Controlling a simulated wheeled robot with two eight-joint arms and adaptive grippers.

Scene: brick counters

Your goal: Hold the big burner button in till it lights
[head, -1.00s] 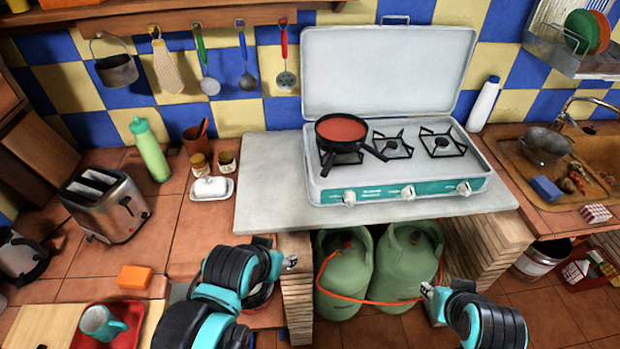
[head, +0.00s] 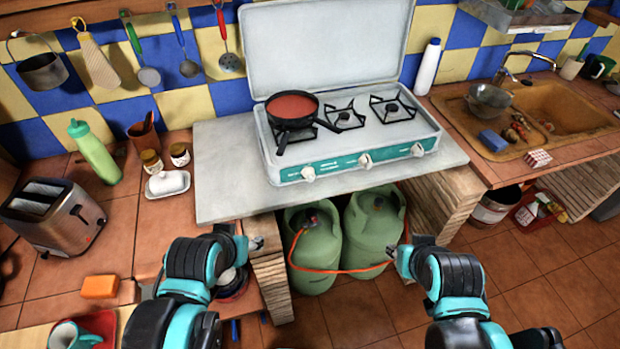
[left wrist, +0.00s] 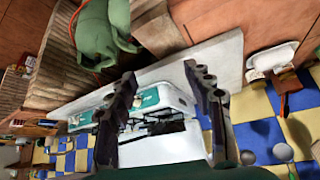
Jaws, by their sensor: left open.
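The white camping stove (head: 300,165) stands on a grey slab with its lid up. Its teal front panel carries three white knobs: left (head: 308,173), middle (head: 365,159) and right (head: 417,149). A pan of red sauce (head: 292,109) sits on the left burner; no flame shows. My left gripper (head: 256,243) is below the slab's front edge, left of the gas bottles and apart from the knobs. In the left wrist view my left gripper (left wrist: 167,85) is open and empty, with the stove beyond its fingers. My right gripper (head: 394,252) is low, by the right gas bottle; its jaws are too small to judge.
Two green gas bottles (head: 314,250) with an orange hose stand under the grey slab (head: 225,180). A toaster (head: 52,215), butter dish (head: 167,185) and orange sponge (head: 100,287) are at the left. The sink (head: 570,108) is at the right. The slab left of the stove is bare.

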